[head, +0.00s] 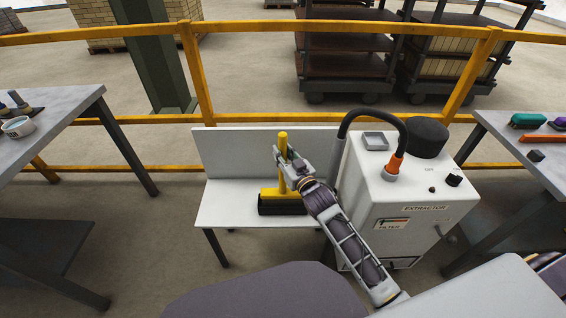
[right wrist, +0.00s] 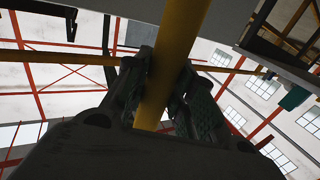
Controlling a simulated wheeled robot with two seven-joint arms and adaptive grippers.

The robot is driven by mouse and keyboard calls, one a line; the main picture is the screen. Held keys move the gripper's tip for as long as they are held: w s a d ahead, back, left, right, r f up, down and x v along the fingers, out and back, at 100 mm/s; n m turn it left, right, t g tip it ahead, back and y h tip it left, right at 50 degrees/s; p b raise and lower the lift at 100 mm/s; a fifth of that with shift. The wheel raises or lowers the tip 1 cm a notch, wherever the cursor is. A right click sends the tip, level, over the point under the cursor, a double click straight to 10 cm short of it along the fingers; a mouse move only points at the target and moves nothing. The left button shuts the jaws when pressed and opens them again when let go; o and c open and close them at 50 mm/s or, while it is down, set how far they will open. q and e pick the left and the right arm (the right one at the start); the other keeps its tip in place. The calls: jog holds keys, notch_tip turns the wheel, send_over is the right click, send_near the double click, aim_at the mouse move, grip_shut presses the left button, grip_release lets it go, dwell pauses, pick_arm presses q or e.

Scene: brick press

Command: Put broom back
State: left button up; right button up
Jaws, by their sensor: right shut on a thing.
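The broom (head: 282,193) has a yellow handle and head with dark bristles. In the head view it stands upright, bristles down, at a white bench (head: 237,212) with a low back panel. Whether the bristles touch the bench top I cannot tell for certain. My right gripper (head: 283,163) is shut on the yellow handle, above the broom head. The right wrist view shows the fingers (right wrist: 162,95) on both sides of the handle (right wrist: 172,60). My left gripper does not show.
A white extractor (head: 400,185) with a black hose stands right of the bench. Grey tables stand at the left (head: 62,105) and right (head: 510,140). A yellow railing (head: 250,118) runs behind the bench. Racks (head: 345,60) stand beyond it. The bench top left of the broom is clear.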

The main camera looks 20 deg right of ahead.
jog(key=shift+f, duration=0.65)
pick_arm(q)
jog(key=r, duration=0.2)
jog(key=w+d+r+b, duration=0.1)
pick_arm(e)
notch_tip(320, 180, down, 3)
jog(key=shift+r, duration=0.2)
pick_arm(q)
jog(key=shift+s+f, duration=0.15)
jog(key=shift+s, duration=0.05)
pick_arm(e)
jog(key=o, duration=1)
jog(key=shift+f, duration=0.2)
jog(key=shift+o, duration=0.2)
jog(key=shift+r, duration=0.1)
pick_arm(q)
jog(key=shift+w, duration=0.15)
pick_arm(e)
jog(key=shift+s, duration=0.15)
